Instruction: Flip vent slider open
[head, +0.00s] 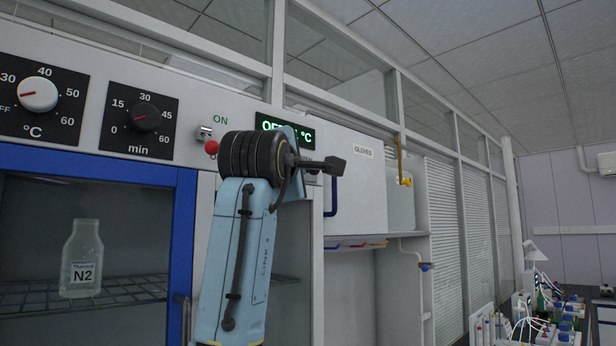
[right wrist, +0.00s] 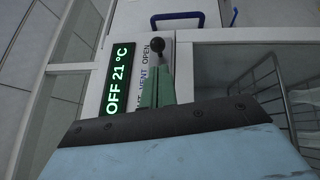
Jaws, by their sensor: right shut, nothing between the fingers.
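The vent slider's dark knob (right wrist: 157,46) shows in the right wrist view, beside the word OPEN on the white panel. Lettering nearer my gripper is partly covered. My right gripper (right wrist: 160,76) shows as green fingers, shut and empty, with their tips just below the knob in the picture. I cannot tell whether they touch it. In the head view my light blue right arm rises in front of the panel, and its wrist hides the fingers and the slider. My left gripper is in neither view.
A green display (head: 265,125) reads OFF and °C. A red-tipped toggle (head: 211,148) marked ON sits close left of my wrist. Two dials (head: 38,95) are further left. An N2 bottle (head: 82,260) stands behind the blue-framed door (head: 185,250).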

